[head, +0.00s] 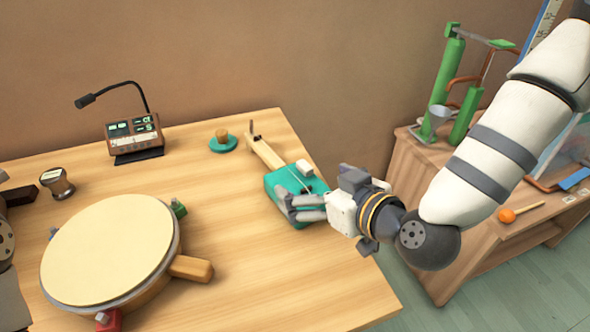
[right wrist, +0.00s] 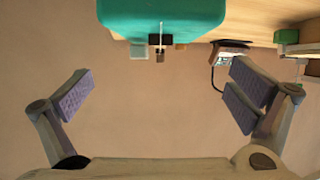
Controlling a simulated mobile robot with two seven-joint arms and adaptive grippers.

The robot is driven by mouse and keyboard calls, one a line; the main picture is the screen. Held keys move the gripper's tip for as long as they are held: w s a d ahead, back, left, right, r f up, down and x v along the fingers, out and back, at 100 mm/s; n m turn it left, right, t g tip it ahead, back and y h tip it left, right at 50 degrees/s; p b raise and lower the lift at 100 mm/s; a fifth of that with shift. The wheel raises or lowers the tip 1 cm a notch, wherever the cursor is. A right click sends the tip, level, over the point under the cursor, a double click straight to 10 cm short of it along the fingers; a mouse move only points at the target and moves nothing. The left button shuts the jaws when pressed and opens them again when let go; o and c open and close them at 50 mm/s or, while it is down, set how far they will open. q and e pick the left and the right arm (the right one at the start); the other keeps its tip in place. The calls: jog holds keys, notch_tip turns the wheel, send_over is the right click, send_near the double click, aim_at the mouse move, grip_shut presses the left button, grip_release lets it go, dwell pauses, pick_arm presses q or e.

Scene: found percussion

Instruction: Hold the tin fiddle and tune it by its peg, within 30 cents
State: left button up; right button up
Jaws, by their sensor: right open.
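The tin fiddle has a teal box body (head: 282,184) and a pale wooden neck (head: 265,152). It lies near the right edge of the table, its neck pointing away to the back. A small peg (head: 251,126) stands at the neck's far end. My right gripper (head: 294,207) is open at the near right side of the body and hides part of it. In the right wrist view the fiddle body (right wrist: 160,14) shows at the top, with the open fingers well apart on either side below it.
A tuner box (head: 134,136) with lit displays and a gooseneck stands at the back left. A large drum (head: 108,250) fills the front left. A dark stamp-like object (head: 57,183) and a teal dish (head: 223,144) stand behind it. The table's front middle is clear.

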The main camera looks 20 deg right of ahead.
aim_at(289, 174)
jog(key=x, duration=0.4)
jog(key=f+b+x, duration=0.1)
jog(key=x, duration=0.4)
jog(key=shift+s, duration=0.25)
jog(key=shift+w+a, duration=0.1)
jog(key=shift+w, duration=0.4)
jog(key=c, duration=1.4)
pick_arm(q)
jog(key=shift+s+f+g, duration=0.4)
jog(key=shift+s+f, duration=0.75)
jog(key=shift+s, duration=0.1)
pick_arm(e)
jog(key=shift+c, duration=0.2)
jog(key=shift+s+f, duration=0.1)
jog(key=shift+s, duration=0.05)
